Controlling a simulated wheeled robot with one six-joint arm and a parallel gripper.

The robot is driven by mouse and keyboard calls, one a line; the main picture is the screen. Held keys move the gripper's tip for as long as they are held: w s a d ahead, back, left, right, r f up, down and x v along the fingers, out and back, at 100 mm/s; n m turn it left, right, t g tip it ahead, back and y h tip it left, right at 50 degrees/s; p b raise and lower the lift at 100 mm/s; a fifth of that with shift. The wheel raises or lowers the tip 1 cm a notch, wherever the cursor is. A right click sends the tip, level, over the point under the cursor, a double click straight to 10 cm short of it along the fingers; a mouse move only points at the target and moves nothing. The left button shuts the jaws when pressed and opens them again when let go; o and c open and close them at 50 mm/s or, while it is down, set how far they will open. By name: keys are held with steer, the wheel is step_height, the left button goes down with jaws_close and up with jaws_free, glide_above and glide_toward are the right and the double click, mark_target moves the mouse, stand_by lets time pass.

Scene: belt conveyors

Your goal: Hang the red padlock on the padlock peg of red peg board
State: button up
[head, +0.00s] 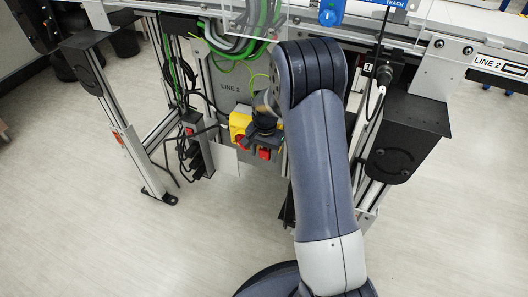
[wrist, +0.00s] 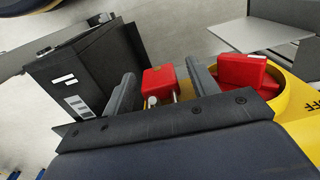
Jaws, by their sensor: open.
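The red padlock (wrist: 160,78) shows between the two fingers of my gripper (wrist: 161,72) in the wrist view, with part of its pale shackle on the near side. My gripper is open, with a gap visible on each side of the padlock body. Beside it, to the right, is a yellow switch housing (wrist: 296,92) marked OFF with a red handle (wrist: 245,70).
A grey LINE 2 panel (head: 229,88) stands behind the yellow housing. Green and black cables (head: 247,35) hang above it. Black boxes (head: 408,132) and metal conveyor legs (head: 128,145) flank the space. The pale floor (head: 90,235) in front is clear.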

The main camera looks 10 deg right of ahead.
stand_by(0.6)
step_height(320, 180, up, 11)
steer(key=p, duration=0.3)
steer(key=shift+f, duration=0.1)
step_height(320, 180, down, 11)
steer(key=b, duration=0.3)
stand_by(1.4)
steer(key=shift+b, duration=0.3)
stand_by(0.9)
steer(key=shift+p, duration=0.3)
